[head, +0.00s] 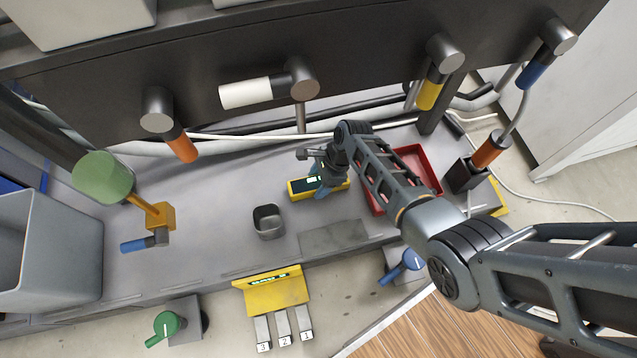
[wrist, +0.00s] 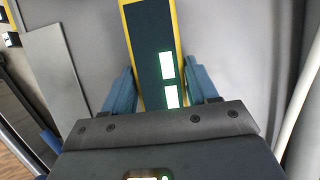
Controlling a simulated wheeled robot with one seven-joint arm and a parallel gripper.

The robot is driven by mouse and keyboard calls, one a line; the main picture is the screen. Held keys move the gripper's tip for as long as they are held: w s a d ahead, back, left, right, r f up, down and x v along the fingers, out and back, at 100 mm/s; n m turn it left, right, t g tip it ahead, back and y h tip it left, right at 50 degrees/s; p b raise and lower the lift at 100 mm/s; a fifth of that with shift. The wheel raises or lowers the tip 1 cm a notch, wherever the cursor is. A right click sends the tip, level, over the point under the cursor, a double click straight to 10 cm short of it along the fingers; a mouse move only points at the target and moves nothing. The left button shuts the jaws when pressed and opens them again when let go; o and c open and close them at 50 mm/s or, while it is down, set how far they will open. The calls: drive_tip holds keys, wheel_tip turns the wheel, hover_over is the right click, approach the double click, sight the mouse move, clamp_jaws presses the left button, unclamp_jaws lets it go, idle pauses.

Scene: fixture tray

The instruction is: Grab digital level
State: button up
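The digital level is a yellow bar with a dark face and lit displays. In the head view the digital level (head: 301,188) lies on the grey tray surface near the middle, partly hidden by my gripper (head: 320,188). In the wrist view the digital level (wrist: 148,35) runs up from behind the gripper body to the top edge. My gripper (wrist: 159,68) has its two blue fingers on either side of the level, with a narrow gap seeming to show at each side. The fingers look open around it; contact is not clear.
A red tray (head: 433,173) lies just right of the level, partly behind my arm. A small grey cup (head: 268,222) stands to its left, and a flat grey plate (head: 334,237) lies in front. A dark beam (head: 215,70) with knobs and handles crosses behind.

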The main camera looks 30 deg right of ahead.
drive_tip(key=c, duration=0.7)
drive_tip(key=shift+c, duration=0.2)
